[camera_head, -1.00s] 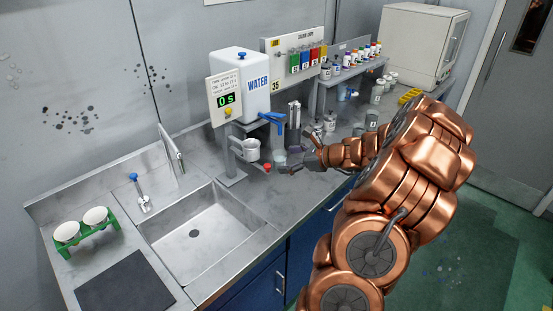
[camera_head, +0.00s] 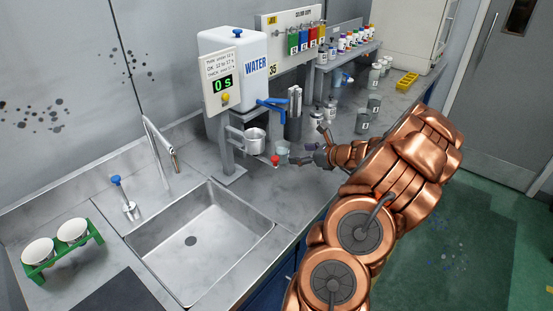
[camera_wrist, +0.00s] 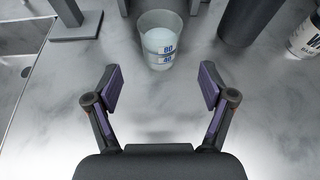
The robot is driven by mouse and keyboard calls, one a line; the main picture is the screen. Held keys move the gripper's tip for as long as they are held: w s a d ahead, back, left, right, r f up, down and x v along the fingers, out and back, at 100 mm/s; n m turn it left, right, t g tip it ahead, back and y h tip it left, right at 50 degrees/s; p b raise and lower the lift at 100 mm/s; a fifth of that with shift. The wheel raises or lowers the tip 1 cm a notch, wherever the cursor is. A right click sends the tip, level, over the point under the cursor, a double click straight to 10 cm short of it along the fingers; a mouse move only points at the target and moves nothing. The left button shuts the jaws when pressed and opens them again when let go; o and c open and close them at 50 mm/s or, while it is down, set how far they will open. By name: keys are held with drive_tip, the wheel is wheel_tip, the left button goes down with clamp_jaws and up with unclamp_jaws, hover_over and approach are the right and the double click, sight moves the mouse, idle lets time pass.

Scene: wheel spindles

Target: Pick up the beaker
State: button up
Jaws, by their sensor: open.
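The beaker (camera_wrist: 160,42) is a clear, frosted cup with blue graduation marks, upright on the grey counter near the top middle of the wrist view. In the head view the beaker (camera_head: 283,152) shows small, just left of my gripper. My gripper (camera_wrist: 161,87) is open, its two purple-padded fingers apart with only bare counter between them. The beaker stands just beyond the fingertips, roughly centred between them, and is not touched. In the head view my gripper (camera_head: 307,156) is low over the counter and its fingers are partly hard to make out.
The sink (camera_head: 200,232) is front left. Bare counter lies before the beaker.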

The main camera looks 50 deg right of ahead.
sight(288, 154)
drive_tip(key=shift+w+f, duration=0.2)
drive_tip(key=shift+f, duration=0.3)
drive_tip(key=shift+p+x, duration=0.5)
drive_tip(key=shift+x, duration=1.5)
drive_tip(key=shift+p+x, duration=0.65)
drive_tip(key=shift+x, duration=1.4)
drive_tip(key=c, duration=1.4)
drive_tip(key=shift+c, duration=0.2)
